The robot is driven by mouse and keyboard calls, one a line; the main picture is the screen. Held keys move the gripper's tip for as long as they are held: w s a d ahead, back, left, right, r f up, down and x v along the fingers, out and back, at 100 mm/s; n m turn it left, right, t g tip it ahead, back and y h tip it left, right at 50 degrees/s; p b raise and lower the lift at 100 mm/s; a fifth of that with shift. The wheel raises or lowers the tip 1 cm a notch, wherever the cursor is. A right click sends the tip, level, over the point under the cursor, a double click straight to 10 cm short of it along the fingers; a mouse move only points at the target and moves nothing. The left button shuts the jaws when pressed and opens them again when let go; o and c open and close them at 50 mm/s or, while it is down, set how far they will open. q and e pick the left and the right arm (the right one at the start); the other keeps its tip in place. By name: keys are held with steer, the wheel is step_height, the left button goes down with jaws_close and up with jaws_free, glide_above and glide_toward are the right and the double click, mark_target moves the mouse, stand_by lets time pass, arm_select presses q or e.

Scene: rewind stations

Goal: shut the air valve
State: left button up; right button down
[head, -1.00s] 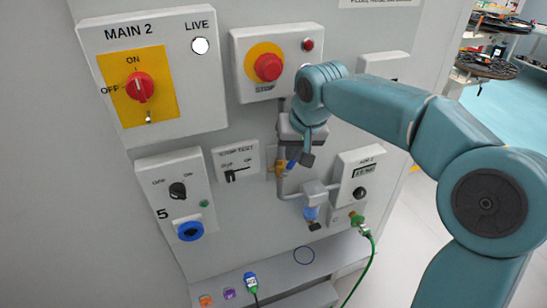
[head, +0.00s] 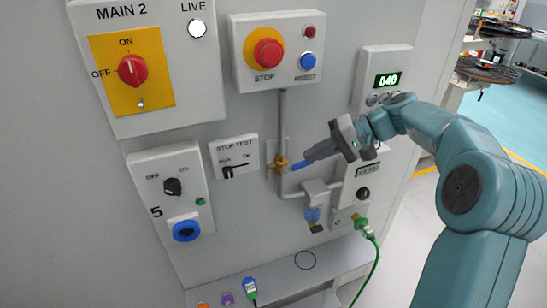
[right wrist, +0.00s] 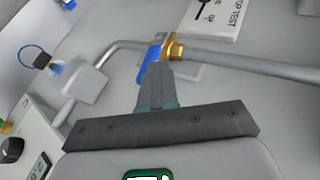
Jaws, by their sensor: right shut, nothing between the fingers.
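The air valve has a brass body (head: 279,163) on a grey vertical pipe, and a blue lever (head: 298,166). The lever points right, crosswise to the pipe. In the right wrist view the brass body (right wrist: 175,48) and the blue lever (right wrist: 149,60) show just beyond my fingertips. My right gripper (head: 306,157) is shut and empty, its fingers pointing left at the lever. In the right wrist view the gripper (right wrist: 157,66) overlaps part of the lever; I cannot tell whether it touches. My left gripper is not in view.
Above are the red stop button (head: 267,53) and blue reset button (head: 308,62). The stop test switch (head: 233,158) is left of the valve. A filter unit (head: 313,213) hangs below right. A green hose (head: 376,262) runs down at the right. A display (head: 388,80) reads 040.

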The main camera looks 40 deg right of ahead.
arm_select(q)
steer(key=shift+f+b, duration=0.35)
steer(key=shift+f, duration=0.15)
arm_select(e)
steer(key=shift+d+f, duration=0.2)
steer(key=shift+f, duration=0.35)
steer(key=shift+s+f, duration=0.1)
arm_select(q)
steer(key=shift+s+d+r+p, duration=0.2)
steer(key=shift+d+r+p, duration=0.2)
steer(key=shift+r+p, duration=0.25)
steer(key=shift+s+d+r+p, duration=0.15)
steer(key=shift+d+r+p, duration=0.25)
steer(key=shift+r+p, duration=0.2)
arm_select(e)
steer(key=w+a+r+v, duration=0.1)
steer(key=r+v, duration=0.1)
steer(key=v, duration=1)
steer(key=shift+d+r, duration=0.1)
steer(key=shift+d, duration=0.05)
steer(key=shift+s, duration=0.1)
